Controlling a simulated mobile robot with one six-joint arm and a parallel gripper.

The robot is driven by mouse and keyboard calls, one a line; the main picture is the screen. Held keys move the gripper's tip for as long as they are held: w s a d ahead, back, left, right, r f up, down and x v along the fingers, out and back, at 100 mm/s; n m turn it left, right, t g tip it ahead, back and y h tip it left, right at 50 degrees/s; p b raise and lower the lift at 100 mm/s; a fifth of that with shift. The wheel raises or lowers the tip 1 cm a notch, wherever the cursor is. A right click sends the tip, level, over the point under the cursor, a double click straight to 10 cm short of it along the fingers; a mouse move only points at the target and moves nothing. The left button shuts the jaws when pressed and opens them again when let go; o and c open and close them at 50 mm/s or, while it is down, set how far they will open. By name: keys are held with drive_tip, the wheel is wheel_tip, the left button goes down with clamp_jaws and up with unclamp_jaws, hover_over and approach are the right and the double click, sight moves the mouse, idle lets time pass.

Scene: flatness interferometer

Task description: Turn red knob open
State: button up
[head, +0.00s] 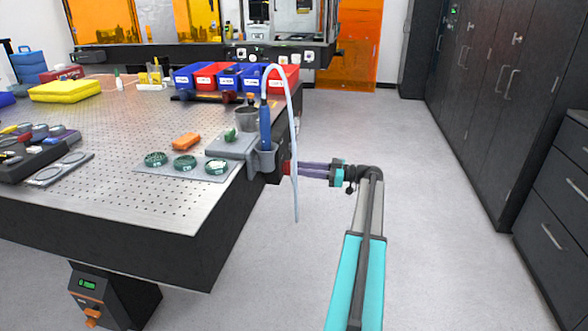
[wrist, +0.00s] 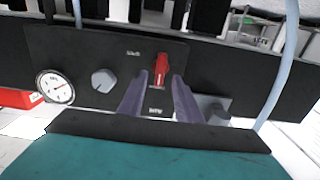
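The red knob (wrist: 162,66) is a narrow red handle on a dark panel (wrist: 105,50), standing nearly upright with a slight tilt. Small white labels sit beside and below it, too blurred to read. My gripper (wrist: 162,77) points at it with its two purple fingers apart, one on each side of the knob's lower part. A small gap seems to show on both sides; contact cannot be made out. In the head view my gripper (head: 297,168) reaches left to the table's right side, where a bit of the red knob (head: 287,167) shows at the fingertips.
A grey knob (wrist: 103,80) and a round gauge (wrist: 55,88) are left of the red knob. A pale hose (head: 296,130) hangs close to my gripper. The perforated table (head: 110,175) lies left; open floor and dark cabinets (head: 500,100) lie right.

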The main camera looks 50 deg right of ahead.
sight(287, 168)
drive_tip(key=shift+x, duration=1.95)
drive_tip(key=c, duration=0.7)
drive_tip(key=shift+c, duration=0.2)
drive_tip(key=shift+m, duration=0.4)
drive_tip(key=shift+w+d+f+m+p, duration=0.1)
drive_tip(key=shift+m+p, duration=1.2)
drive_tip(key=shift+m, duration=1.55)
drive_tip(key=shift+s+d+f+m+p, duration=0.1)
drive_tip(key=shift+m+p, duration=1.2)
drive_tip(key=shift+m, duration=1.6)
drive_tip(key=shift+w+d+f+m+p, duration=0.1)
drive_tip(key=shift+m+p, duration=1.2)
drive_tip(key=shift+m, duration=1.55)
